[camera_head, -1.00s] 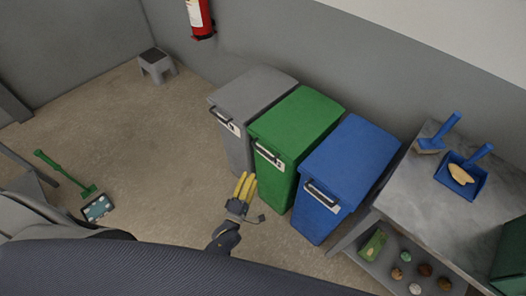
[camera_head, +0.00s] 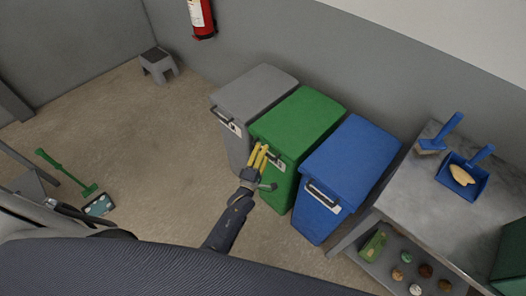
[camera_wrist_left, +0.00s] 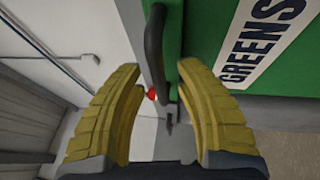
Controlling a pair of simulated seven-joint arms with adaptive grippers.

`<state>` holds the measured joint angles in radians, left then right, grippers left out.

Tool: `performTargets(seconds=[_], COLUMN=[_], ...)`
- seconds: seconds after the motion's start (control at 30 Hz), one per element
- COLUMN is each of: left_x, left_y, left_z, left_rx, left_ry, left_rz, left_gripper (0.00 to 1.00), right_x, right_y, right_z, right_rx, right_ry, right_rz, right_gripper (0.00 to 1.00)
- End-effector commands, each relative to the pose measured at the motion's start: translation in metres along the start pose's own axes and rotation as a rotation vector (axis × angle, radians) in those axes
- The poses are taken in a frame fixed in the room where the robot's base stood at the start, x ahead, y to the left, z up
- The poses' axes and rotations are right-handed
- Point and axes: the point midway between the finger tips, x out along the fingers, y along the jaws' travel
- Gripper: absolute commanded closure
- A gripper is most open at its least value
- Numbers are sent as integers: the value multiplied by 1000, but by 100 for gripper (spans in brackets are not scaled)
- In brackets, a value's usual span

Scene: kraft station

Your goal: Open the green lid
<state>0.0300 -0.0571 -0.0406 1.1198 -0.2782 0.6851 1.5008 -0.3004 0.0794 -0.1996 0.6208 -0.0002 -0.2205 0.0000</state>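The green bin's lid (camera_head: 302,116) is shut, flat on top of the green bin (camera_head: 280,190) in the middle of the row. My left gripper (camera_head: 259,149) has yellow fingers and is in front of the bin's upper front, close to the handle, covering part of it. In the left wrist view, the dark handle bar (camera_wrist_left: 153,42) lies just ahead of the open fingers (camera_wrist_left: 157,75), roughly in line with the gap between them. Whether they touch it, I cannot tell. The white GREENS label (camera_wrist_left: 262,40) is beside it. My right gripper is not in view.
A grey bin (camera_head: 255,95) and a blue bin (camera_head: 350,160) stand close on either side. A grey table (camera_head: 415,200) with a blue brush and dustpan is at the right. Open floor (camera_head: 140,190) lies to the left.

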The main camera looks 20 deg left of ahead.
Motion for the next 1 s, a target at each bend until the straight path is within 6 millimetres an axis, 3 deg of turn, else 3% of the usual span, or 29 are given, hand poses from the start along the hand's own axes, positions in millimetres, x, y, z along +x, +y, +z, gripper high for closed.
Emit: performTargets(seconds=[0.3,0.63,1.0], left_x=[1,1,1], left_y=[0,0,0], left_z=[0,0,0], left_rx=[-1,-1,-1], left_ry=[0,0,0], left_rz=[0,0,0], left_gripper=[64,100,100], right_x=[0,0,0], right_y=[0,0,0], right_z=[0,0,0], right_rx=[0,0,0], right_ry=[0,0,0], right_rz=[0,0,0], right_gripper=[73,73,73])
